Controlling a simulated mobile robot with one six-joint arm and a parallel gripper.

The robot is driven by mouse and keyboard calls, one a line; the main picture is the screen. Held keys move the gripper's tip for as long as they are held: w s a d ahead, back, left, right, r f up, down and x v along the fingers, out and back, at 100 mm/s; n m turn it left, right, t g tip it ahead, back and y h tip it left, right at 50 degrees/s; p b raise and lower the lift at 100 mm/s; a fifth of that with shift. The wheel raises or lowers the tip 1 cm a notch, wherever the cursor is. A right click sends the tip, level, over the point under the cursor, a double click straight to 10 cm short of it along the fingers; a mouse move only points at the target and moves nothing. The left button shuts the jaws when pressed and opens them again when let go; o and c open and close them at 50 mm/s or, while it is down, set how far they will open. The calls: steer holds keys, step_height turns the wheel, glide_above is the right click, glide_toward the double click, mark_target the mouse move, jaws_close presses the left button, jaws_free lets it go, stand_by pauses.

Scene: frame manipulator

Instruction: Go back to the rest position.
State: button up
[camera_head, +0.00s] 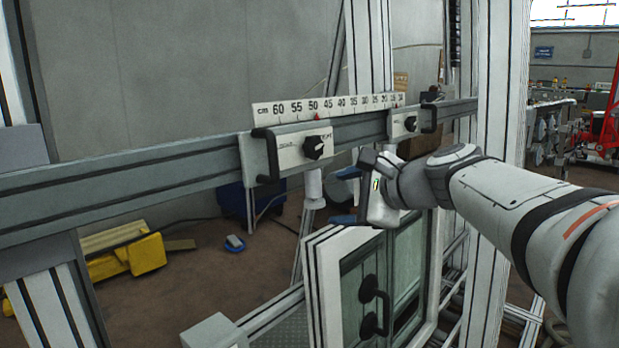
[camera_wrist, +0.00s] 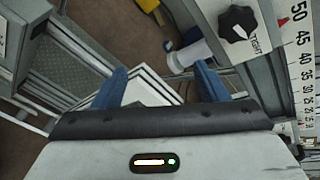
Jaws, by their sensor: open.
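My gripper (camera_head: 346,202) is at the end of my arm, which reaches in from the right in the head view. It hangs in front of the horizontal rail, below the scale, and above the framed panel with black handles (camera_head: 372,290). In the wrist view my gripper (camera_wrist: 160,85) shows two blue fingers spread apart with nothing between them. The left slider with a black knob (camera_head: 314,147) and a handle sits on the rail near the 50 mark. The right slider (camera_head: 408,124) is near the low end of the scale.
The horizontal rail (camera_head: 150,178) crosses the view behind my gripper. The ruler (camera_head: 335,106) sits above it. A tall upright post (camera_head: 497,100) stands close beside my arm. A yellow object (camera_head: 147,254) lies on the floor at the left. The floor between is mostly open.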

steer(key=s+d+f+n+g+h+p, duration=0.2)
steer(key=s+d+f+n+g+h, duration=0.1)
steer(key=s+f+n, duration=0.5)
steer(key=s+d+f+n+g+h+p, duration=0.2)
steer(key=s+d+f+n+g+h, duration=0.2)
steer(key=s+f+n, duration=0.4)
steer(key=s+f+h, duration=0.1)
steer(key=s+f, duration=0.3)
steer(key=shift+s+d+f+n+g, duration=0.25)
steer(key=shift+d+f+n+g, duration=0.05)
steer(key=shift+c, duration=0.2)
